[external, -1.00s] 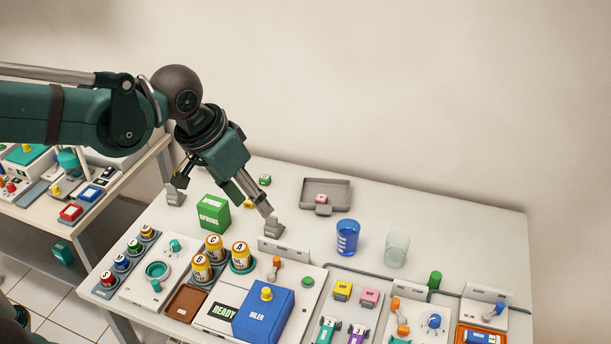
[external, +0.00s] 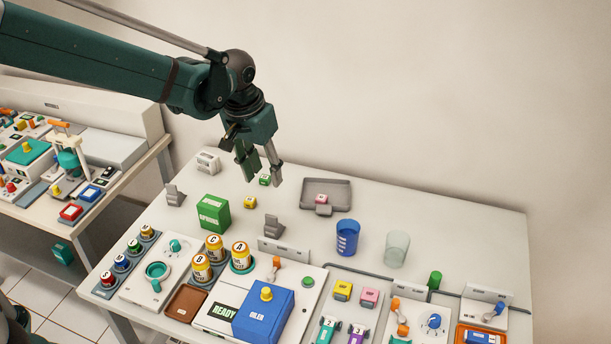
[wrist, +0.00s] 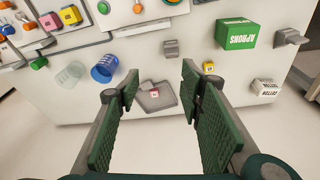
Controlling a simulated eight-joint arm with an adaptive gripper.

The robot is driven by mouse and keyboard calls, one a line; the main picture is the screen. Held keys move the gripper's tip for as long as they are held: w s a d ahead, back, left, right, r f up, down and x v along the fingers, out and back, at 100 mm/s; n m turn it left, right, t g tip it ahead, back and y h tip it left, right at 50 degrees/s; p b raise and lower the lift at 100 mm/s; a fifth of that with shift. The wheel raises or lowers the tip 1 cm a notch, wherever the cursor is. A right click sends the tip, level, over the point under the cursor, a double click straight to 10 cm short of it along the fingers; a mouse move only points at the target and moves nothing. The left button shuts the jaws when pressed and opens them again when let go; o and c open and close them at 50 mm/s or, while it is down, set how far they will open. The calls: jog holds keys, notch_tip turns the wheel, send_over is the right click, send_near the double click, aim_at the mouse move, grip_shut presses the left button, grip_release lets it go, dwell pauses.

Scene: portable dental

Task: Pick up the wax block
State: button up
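A pink-red block (external: 321,199) lies in the grey tray (external: 340,186); in the wrist view this block (wrist: 154,94) appears between the fingers. My gripper (external: 263,182) is open, empty and pointing down above the back of the table.
The green aprons box (external: 213,212), a white cotton box (external: 207,162) and grey stands (external: 273,227) are nearby. A blue cup (external: 347,238) and a clear cup (external: 397,249) stand right of them. The back right of the table is clear.

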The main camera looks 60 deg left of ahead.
jog(key=w+a+f+n+g, duration=0.1)
jog(key=w+a+f+n, duration=0.1)
jog(key=a+f, duration=0.65)
jog(key=n+g+h, duration=0.1)
send_over(249, 200)
notch_tip(249, 200, down, 8)
jog(key=shift+f, duration=0.15)
jog(key=shift+f, duration=1.3)
jog(key=shift+f+b, duration=0.55)
jog(key=shift+f, duration=2.05)
